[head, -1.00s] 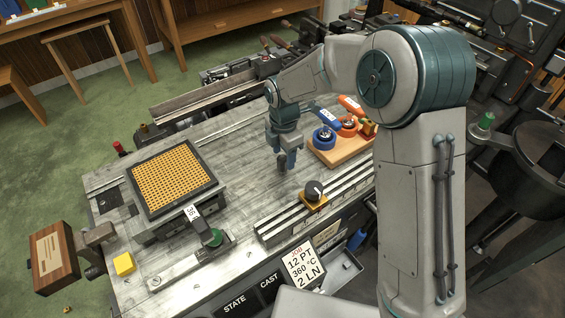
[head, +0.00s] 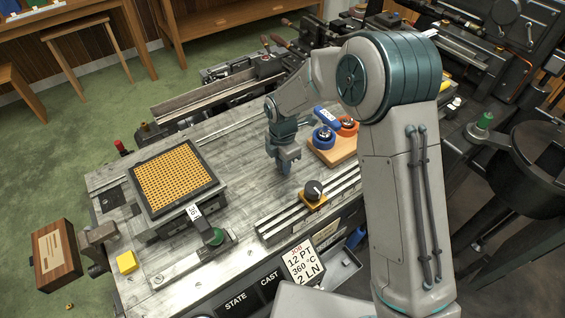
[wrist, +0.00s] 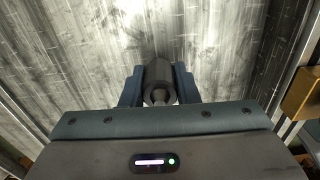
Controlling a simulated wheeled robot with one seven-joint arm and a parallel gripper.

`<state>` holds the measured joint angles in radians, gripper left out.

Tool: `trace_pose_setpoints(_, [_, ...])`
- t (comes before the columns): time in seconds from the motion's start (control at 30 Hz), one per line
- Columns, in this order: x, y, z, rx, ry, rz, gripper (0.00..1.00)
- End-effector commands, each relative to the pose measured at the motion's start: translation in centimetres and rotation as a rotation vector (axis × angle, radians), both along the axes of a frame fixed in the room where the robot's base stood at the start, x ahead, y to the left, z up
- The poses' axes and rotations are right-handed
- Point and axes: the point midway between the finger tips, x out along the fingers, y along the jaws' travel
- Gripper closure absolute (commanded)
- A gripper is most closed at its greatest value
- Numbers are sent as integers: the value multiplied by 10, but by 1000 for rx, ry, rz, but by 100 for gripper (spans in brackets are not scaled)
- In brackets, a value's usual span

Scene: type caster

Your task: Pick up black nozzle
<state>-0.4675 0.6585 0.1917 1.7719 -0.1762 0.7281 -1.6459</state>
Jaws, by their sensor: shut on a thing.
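The black nozzle (wrist: 158,78) is a dark, short cylinder. In the wrist view it sits between the two fingers of my gripper (wrist: 159,88), with a narrower, lighter tip toward the camera. The fingers are shut on its sides. In the head view my gripper (head: 285,168) points down over the middle of the grey metal bench (head: 232,165), left of the wooden block. There the nozzle is mostly hidden by the fingers. I cannot tell whether it touches the bench top.
A wooden block (head: 343,155) with blue and orange ring-shaped parts stands right of my gripper. A black knob (head: 314,189) on a rail is in front. A black-framed tray of yellow cells (head: 175,178) lies to the left. Bare bench lies between.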

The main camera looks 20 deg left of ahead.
Motion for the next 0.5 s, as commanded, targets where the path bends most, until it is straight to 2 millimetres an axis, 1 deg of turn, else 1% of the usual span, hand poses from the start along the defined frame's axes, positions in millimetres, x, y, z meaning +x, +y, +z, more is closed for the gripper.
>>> trace_pose_setpoints(0.07, [0,0,2,1,-1,0,96])
trace_pose_setpoints(0.17, [1,0,10,3,-4,-1,96])
trace_pose_setpoints(0.27, [1,1,26,4,-5,0,96])
trace_pose_setpoints(0.5, [1,0,74,3,-4,-1,96])
